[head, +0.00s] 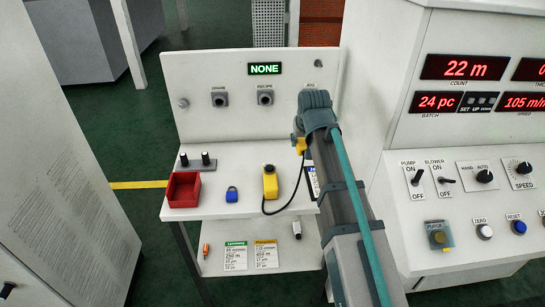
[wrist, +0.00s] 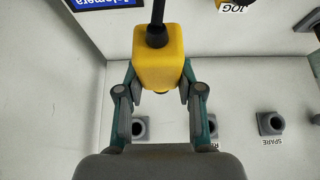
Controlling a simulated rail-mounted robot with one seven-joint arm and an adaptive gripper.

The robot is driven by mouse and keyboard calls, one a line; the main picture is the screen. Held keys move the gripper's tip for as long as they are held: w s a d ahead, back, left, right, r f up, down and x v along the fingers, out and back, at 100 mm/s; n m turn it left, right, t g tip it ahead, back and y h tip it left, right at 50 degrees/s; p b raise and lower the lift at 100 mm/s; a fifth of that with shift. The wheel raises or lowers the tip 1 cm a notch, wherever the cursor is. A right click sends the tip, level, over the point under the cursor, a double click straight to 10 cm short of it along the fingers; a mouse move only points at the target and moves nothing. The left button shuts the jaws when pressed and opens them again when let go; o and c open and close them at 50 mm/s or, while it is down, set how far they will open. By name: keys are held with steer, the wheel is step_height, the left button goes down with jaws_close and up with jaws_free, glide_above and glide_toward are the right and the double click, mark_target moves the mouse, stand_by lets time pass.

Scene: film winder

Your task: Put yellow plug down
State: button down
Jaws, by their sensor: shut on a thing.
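My gripper (wrist: 160,84) is shut on the yellow plug (wrist: 158,50), with a finger on each side of it in the wrist view. A black cable (wrist: 156,14) leaves the plug at the top of that view. In the head view the plug (head: 300,145) shows only as a small yellow patch beside my gripper (head: 304,136), above the shelf; my arm hides the rest. The cable runs down from there to a yellow handset (head: 270,183) on the shelf. The plug looks clear of the grey sockets (wrist: 139,127) on the panel.
The upright panel (head: 205,135) carries a NONE display (head: 264,69) and grey sockets (head: 219,98). On the shelf are a red bin (head: 183,189), a blue padlock (head: 232,194) and two black-topped posts (head: 205,160). A control console (head: 455,200) stands at right. Bare shelf lies between padlock and handset.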

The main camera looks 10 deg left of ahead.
steer(key=shift+w+d+f, duration=0.1)
steer(key=shift+w, duration=0.15)
steer(key=p, duration=0.3)
glide_toward(288, 151)
steer(key=shift+w+f+p, duration=0.15)
steer(key=shift+w+p, duration=0.15)
steer(key=shift+w, duration=0.3)
steer(key=shift+w+f+p, duration=0.15)
steer(key=shift+w+p, duration=0.1)
steer(key=shift+w, duration=0.3)
steer(key=shift+w+a+f, duration=0.35)
steer(key=shift+w+f, duration=0.05)
steer(key=shift+f, duration=0.15)
steer(key=shift+w+f+p, duration=0.1)
steer(key=shift+f+p, duration=0.45)
steer(key=shift+f, duration=1.2)
steer(key=shift+f, duration=0.2)
steer(key=c, duration=0.7)
jaws_free()
